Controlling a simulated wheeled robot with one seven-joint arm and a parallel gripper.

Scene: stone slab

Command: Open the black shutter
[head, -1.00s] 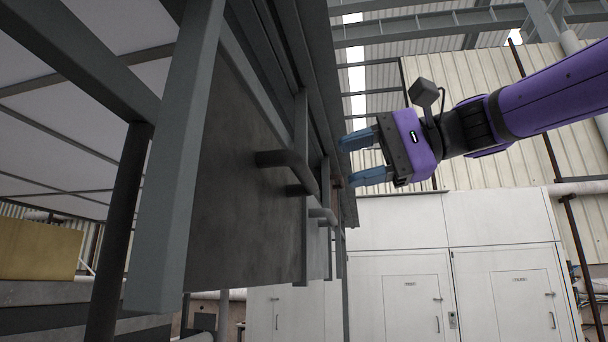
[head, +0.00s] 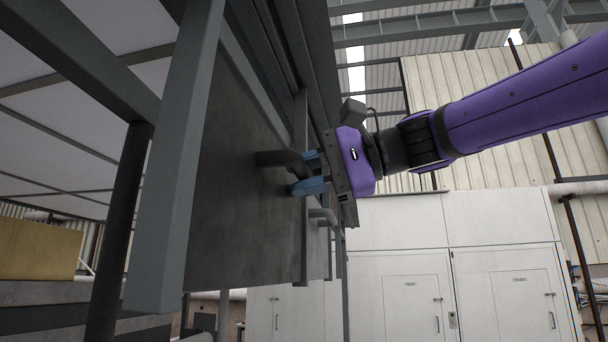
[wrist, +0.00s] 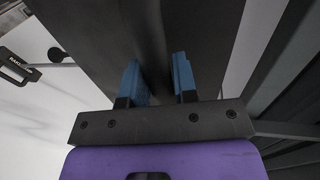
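The black shutter (head: 240,170) is a large dark flat panel, seen steeply from the side in the head view, and looks closed. Its dark bent bar handle (head: 272,158) sticks out from its face. My purple gripper (head: 312,174) is at the handle, with its blue fingers reaching toward the panel and partly covering the handle's outer end. In the wrist view the two fingers (wrist: 158,80) stand apart with the dark panel behind them. A dark strip shows between them, but I cannot tell whether they touch the handle.
A grey frame post (head: 175,160) stands near the panel's left edge. Another handle (head: 322,215) is farther along to the right. White cabinets (head: 400,285) stand at the back. Open space lies right of the panel, below my arm.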

